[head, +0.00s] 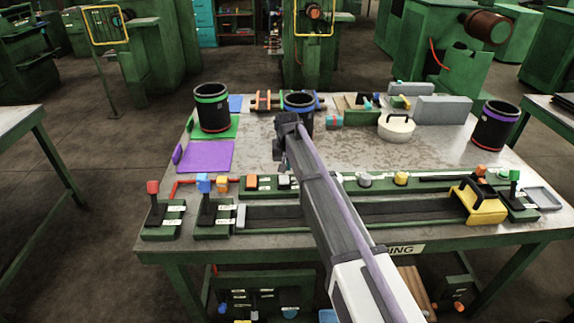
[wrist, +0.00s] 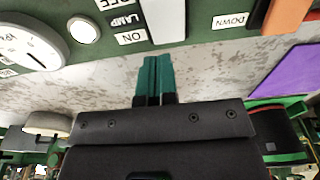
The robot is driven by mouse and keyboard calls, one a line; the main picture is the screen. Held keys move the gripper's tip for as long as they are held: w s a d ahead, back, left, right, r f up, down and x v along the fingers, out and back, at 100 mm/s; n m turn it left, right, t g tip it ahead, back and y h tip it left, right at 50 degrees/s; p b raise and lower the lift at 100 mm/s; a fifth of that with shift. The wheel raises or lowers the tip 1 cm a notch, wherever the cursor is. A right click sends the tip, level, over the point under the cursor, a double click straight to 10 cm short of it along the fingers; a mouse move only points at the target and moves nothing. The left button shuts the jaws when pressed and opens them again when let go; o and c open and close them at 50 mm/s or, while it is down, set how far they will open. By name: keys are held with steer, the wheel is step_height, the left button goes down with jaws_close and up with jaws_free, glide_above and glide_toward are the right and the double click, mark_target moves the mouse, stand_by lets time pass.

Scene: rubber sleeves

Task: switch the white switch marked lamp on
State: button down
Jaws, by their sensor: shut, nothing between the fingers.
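The white switch (wrist: 163,20) is at the top of the wrist view, with OFF, LAMP and ON labels (wrist: 127,20) beside it, upside down. Its upper end is cut off, and I cannot tell which way it is tipped. In the head view the small white switch (head: 284,180) sits on the green panel strip along the front of the table. My gripper (wrist: 158,60) is shut and empty. Its teal fingertips are just below the ON end of the switch in the wrist picture, apparently apart from it. In the head view the fingertips are not clearly visible.
An orange switch (wrist: 289,14) with a DOWN label is beside the white switch. On its other side are a round white button (wrist: 83,30) and a dial (wrist: 32,38). Black cylinders (head: 212,108) and a lidded white pot (head: 396,127) stand farther back. Bare tabletop lies behind the panel.

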step_height(320, 180, up, 13)
steer(key=w+p, duration=0.2)
steer(key=p, duration=1)
steer(key=shift+w+r+p, duration=0.15)
steer(key=shift+w+p, duration=0.15)
steer(key=shift+p, duration=0.05)
steer(key=s+d, duration=0.6)
steer(key=s, duration=0.6)
steer(key=s+d+g, duration=0.1)
steer(key=s+d, duration=0.4)
steer(key=s, duration=0.7)
steer(key=s+d, duration=0.6)
steer(key=s, duration=0.6)
steer(key=shift+d+m, duration=0.3)
steer(key=shift+d, duration=0.05)
